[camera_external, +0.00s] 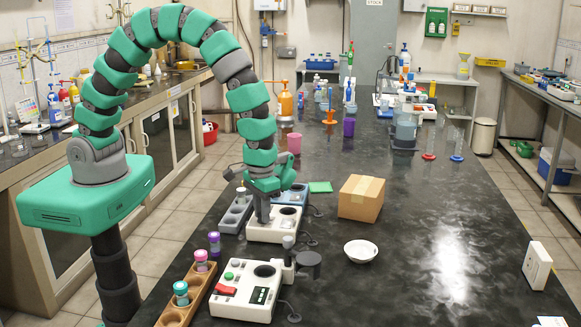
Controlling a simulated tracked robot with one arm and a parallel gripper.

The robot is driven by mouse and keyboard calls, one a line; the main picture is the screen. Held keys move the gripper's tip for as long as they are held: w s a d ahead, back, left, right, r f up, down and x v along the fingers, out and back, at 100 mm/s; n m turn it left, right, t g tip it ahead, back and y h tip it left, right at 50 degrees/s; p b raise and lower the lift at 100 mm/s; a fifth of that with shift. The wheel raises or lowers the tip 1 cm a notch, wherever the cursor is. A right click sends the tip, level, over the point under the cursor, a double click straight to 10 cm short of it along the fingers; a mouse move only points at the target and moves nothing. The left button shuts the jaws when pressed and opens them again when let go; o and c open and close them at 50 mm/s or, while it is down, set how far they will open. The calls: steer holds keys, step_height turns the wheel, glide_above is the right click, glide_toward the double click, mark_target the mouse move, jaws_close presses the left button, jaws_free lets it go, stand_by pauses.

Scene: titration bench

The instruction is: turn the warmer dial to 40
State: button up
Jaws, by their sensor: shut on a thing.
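My gripper (263,215) points straight down at the left part of a low white unit (268,234) on the dark bench. I take this unit for the warmer; a dark round well (289,211) shows on its top, right of the gripper. The gripper is shut on the dial on the unit's top. The jaws hide the dial, and its setting cannot be read from here.
A white console (240,302) with a red switch stands in front, beside a wooden rack (204,284) of vials. A grey rack (236,217) is left of the gripper. A cardboard box (361,199) and a white bowl (361,251) stand right.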

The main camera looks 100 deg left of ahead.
steer(key=shift+m, duration=0.4)
steer(key=m+b, duration=0.2)
steer(key=m, duration=0.1)
steer(key=shift+f+m, duration=0.1)
steer(key=shift+m, duration=0.2)
steer(key=m+b, duration=0.2)
steer(key=m, duration=0.8)
steer(key=shift+m+b, duration=0.3)
steer(key=shift+m, duration=2.4)
steer(key=o, duration=1)
